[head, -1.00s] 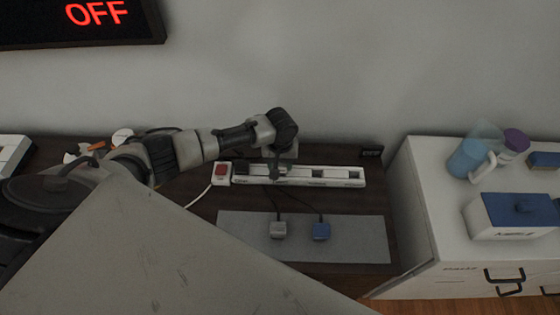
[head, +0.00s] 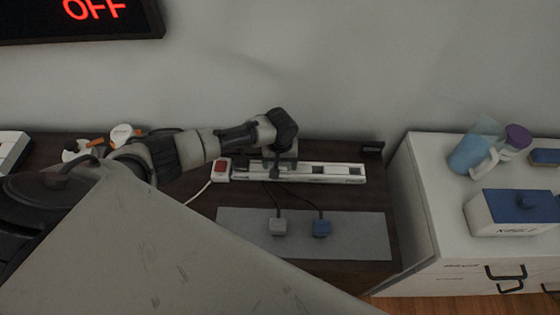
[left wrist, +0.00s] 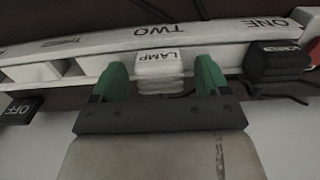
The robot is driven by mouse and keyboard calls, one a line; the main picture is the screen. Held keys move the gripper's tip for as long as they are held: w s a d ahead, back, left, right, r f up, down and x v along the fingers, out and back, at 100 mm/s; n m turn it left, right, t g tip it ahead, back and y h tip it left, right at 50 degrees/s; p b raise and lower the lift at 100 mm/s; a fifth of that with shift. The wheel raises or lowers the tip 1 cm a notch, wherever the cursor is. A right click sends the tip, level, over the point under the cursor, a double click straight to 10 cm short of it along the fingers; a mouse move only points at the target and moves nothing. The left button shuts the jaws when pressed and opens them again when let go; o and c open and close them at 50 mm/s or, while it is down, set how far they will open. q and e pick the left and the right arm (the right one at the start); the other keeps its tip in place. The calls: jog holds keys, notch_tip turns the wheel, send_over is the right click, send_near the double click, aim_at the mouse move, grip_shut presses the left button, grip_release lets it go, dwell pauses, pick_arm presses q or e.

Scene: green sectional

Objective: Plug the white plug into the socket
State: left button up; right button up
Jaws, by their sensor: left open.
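A white plug (left wrist: 160,65) labelled LAMP sits at the power strip near the label TWO in the left wrist view. I cannot tell whether it is fully seated. My left gripper (left wrist: 155,75) is open, its green fingertips on either side of the plug; contact is unclear. In the head view my left gripper (head: 273,168) is over the left half of the white power strip (head: 335,177) and hides the plug. The strip has a red switch (head: 222,166) at its left end. My right gripper is not in view.
A black plug (left wrist: 275,62) sits at the strip near ONE. A black OFF sign (left wrist: 20,110) stands behind the strip. A white cabinet (head: 430,215) stands at right.

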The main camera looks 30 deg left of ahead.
pick_arm(q)
notch_tip(320, 180, up, 11)
dwell(0.6)
jog(key=shift+s+f, duration=0.1)
jog(key=shift+f, duration=0.05)
dwell(0.3)
